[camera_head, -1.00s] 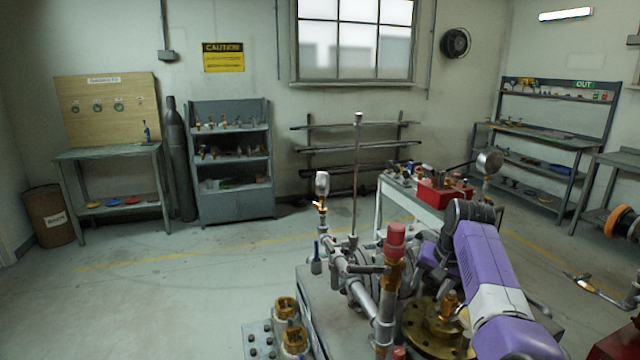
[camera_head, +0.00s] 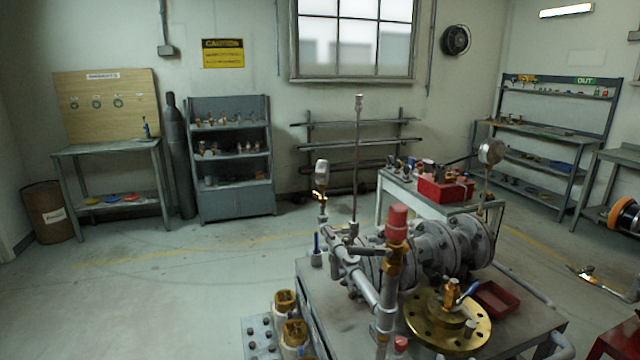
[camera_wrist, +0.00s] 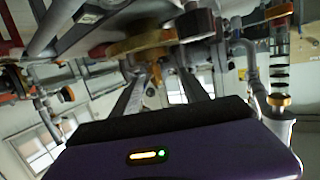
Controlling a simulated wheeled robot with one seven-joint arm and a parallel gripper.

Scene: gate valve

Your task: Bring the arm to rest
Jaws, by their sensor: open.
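My gripper (camera_wrist: 162,82) shows only in the wrist view, which is tilted and upside down. Its two dark fingers stand apart past my purple hand, and I see nothing held between them. My arm is out of the head view. The grey gate valve (camera_head: 435,245) lies on the workbench (camera_head: 520,335) at the lower middle right. A round brass flange (camera_head: 425,325) with a blue-handled fitting (camera_head: 455,295) lies in front of it. A brass disc (camera_wrist: 130,44) shows beyond my fingers in the wrist view.
A red-capped upright pipe (camera_head: 397,222) and a tall thin rod (camera_head: 357,165) rise near the valve. A red tray (camera_head: 495,300) lies beside the flange. A cart with a red box (camera_head: 445,188) stands behind. Open floor (camera_head: 150,290) spreads to the left.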

